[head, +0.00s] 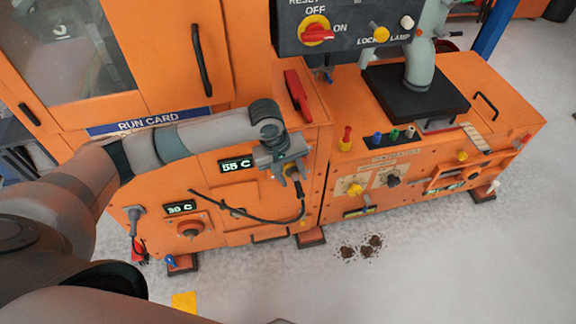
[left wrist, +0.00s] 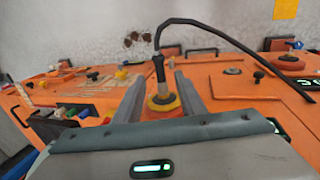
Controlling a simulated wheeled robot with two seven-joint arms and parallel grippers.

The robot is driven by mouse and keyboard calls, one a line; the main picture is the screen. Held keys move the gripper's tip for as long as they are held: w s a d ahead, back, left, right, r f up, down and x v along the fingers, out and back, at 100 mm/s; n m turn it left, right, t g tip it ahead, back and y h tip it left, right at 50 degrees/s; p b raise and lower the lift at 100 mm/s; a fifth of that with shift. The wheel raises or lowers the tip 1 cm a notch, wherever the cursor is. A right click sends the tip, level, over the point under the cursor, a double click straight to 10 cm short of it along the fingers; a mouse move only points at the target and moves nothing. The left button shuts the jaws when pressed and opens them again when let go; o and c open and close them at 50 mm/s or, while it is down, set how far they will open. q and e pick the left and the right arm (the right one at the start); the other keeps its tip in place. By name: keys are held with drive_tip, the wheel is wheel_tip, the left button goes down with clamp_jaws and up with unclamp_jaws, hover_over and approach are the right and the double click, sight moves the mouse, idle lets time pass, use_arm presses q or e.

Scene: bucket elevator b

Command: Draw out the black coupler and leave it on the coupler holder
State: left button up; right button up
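The black coupler (left wrist: 158,68) stands in a round yellow and red socket (left wrist: 163,103) on the orange machine, with a black cable running from its end. In the head view the cable (head: 240,212) hangs in front of the panel, and the coupler is mostly hidden by my gripper. My left gripper (head: 289,172) is at the socket. In the left wrist view its two grey fingers (left wrist: 160,95) stand apart on both sides of the coupler and socket, with gaps visible. I cannot make out which part is the coupler holder. My right gripper is not in view.
A red handle (head: 297,95) lies on the ledge above my gripper. A grey plug (head: 134,213) and a red knob (head: 190,229) stick out of the front panel at left. The machine's right half (head: 420,165) carries several knobs. Brown debris (head: 361,246) lies on open floor.

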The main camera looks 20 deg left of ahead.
sight(299, 189)
use_arm(q)
drive_tip(key=shift+x, duration=3.05)
clamp_jaws()
